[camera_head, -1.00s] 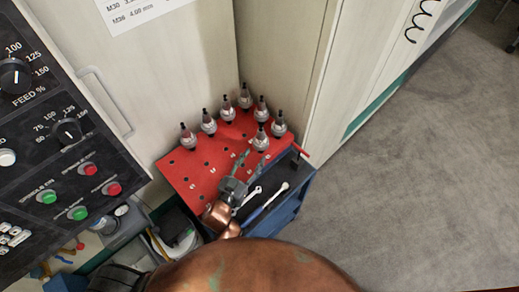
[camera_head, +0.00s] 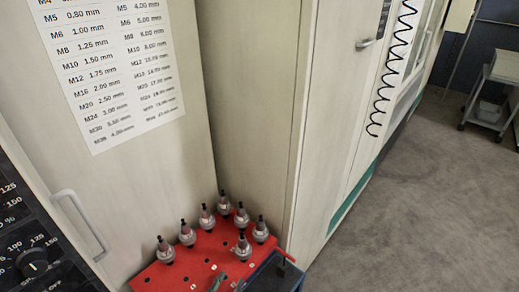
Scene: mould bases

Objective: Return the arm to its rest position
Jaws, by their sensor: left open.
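Only the fingertips of my left gripper (camera_head: 228,285) show, at the bottom edge of the head view, over the front part of the red tool board (camera_head: 204,246). They are apart, with nothing seen between them. The rest of this gripper and its arm is out of the picture. Several tool holders with dark tips stand upright in the board behind the fingertips, among them one at the back (camera_head: 224,204) and one nearest the fingers (camera_head: 243,249). My right gripper is not in view.
A beige cabinet (camera_head: 255,110) stands right behind the board, with a thread chart (camera_head: 115,60) on its left panel. A black control panel (camera_head: 40,245) is at the lower left. A grey cart (camera_head: 495,90) stands far right; the floor (camera_head: 420,220) before it is clear.

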